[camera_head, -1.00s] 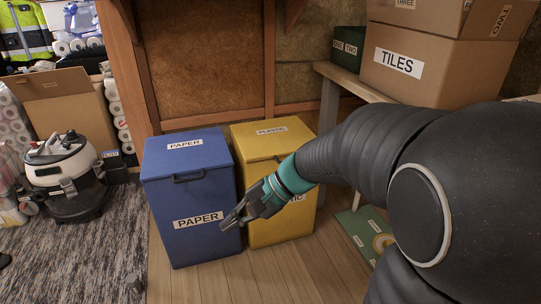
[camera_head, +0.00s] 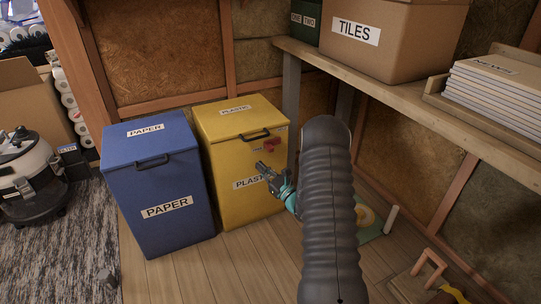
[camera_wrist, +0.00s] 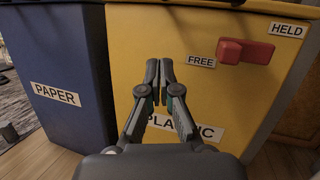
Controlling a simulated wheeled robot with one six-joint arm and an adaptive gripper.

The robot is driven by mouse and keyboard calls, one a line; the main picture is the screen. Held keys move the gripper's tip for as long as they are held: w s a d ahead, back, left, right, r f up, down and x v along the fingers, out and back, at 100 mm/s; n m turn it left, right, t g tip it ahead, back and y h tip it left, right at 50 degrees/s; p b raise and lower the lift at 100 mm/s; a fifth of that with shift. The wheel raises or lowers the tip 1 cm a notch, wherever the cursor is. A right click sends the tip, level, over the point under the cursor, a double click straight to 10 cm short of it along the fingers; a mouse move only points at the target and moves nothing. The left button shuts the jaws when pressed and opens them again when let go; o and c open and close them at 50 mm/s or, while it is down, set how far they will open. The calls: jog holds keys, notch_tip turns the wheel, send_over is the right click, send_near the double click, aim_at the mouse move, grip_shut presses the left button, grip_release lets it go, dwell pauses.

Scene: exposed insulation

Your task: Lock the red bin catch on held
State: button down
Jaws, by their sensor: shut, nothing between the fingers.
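The red catch (camera_wrist: 244,51) sits on the upper right of the yellow plastic bin's front. It also shows small in the head view (camera_head: 270,145). A FREE label (camera_wrist: 201,61) is to its left, and a HELD label (camera_wrist: 287,30) is above and to its right. The catch's long bar lies nearly level, with a thicker block at its left end, nearer FREE. My gripper (camera_wrist: 165,62) is shut and empty in front of the yellow bin (camera_head: 232,195), left of and slightly below the catch, apart from it. In the head view my gripper (camera_head: 262,169) hides part of the PLASTIC label.
A blue paper bin (camera_head: 158,190) stands left of the yellow one. A wooden bench (camera_head: 400,95) with a TILES box (camera_head: 395,45) runs along the right. A green board (camera_head: 372,224) lies below it. Floor in front of the bins is clear.

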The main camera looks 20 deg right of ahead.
aim_at(275, 145)
jog(key=s+d+f+m+t+h, duration=0.1)
jog(key=d+f+m+h, duration=0.3)
jog(key=d+f+h, duration=0.2)
jog(key=shift+d+f+m, duration=0.3)
jog(key=shift+d+f, duration=0.55)
jog(key=shift+f, duration=0.05)
jog(key=x, duration=0.9)
jog(key=shift+a+r, duration=0.1)
jog(key=shift+r, duration=0.1)
jog(key=shift+w+r+p, duration=0.2)
jog(key=shift+r+p, duration=0.1)
jog(key=shift+r, duration=0.75)
jog(key=shift+w+r+p, duration=0.2)
jog(key=shift+r+p, duration=0.05)
jog(key=shift+r, duration=0.8)
